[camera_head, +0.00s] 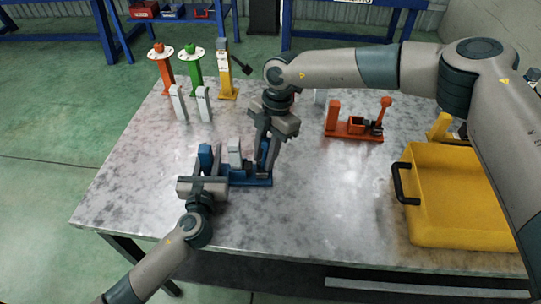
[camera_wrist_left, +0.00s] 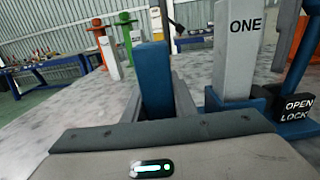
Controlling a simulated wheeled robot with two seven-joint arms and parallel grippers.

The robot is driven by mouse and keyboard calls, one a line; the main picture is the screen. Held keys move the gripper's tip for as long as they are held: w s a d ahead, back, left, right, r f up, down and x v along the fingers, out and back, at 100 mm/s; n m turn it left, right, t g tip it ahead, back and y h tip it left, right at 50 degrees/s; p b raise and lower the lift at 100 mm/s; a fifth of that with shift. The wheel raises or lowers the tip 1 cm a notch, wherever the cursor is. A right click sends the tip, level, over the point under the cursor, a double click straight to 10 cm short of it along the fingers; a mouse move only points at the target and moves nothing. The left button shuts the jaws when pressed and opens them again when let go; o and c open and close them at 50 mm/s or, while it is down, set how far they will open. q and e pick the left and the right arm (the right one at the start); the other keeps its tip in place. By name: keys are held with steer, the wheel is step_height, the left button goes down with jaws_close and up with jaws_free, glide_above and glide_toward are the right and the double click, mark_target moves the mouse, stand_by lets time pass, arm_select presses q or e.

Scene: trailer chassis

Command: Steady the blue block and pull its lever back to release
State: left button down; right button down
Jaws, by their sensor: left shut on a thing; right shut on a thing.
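The blue block (camera_head: 255,181) stands on the metal table, with a blue upright post (camera_head: 205,155) at its left end and a white upright piece (camera_head: 235,152) in the middle. My left gripper (camera_head: 207,168) is shut on the blue post, which also shows between its fingers in the left wrist view (camera_wrist_left: 153,75). My right gripper (camera_head: 265,148) is shut on the blue block's lever at its right end, and hides most of it. In the left wrist view the white piece (camera_wrist_left: 237,45) reads ONE, the lever (camera_wrist_left: 301,55) stands near upright, and a label reads OPEN LOCK.
An orange lever block (camera_head: 352,132) stands to the right, and a yellow tray (camera_head: 460,200) with a black handle beyond it. Orange, green and yellow stands (camera_head: 194,68) and two small white posts (camera_head: 204,103) are at the back left. The table front is clear.

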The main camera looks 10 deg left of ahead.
steer(key=shift+s+a+h, duration=0.15)
steer(key=shift+a+h, duration=0.3)
steer(key=shift+h, duration=0.35)
arm_select(q)
steer(key=shift+d, duration=0.1)
arm_select(e)
steer(key=c, duration=1.4)
jaws_free()
steer(key=shift+c, duration=0.2)
steer(key=shift+r, duration=0.1)
steer(key=shift+w+r, duration=0.2)
steer(key=shift+r, duration=0.35)
step_height(320, 180, up, 10)
steer(key=w, duration=0.1)
steer(key=shift+w+r, duration=0.25)
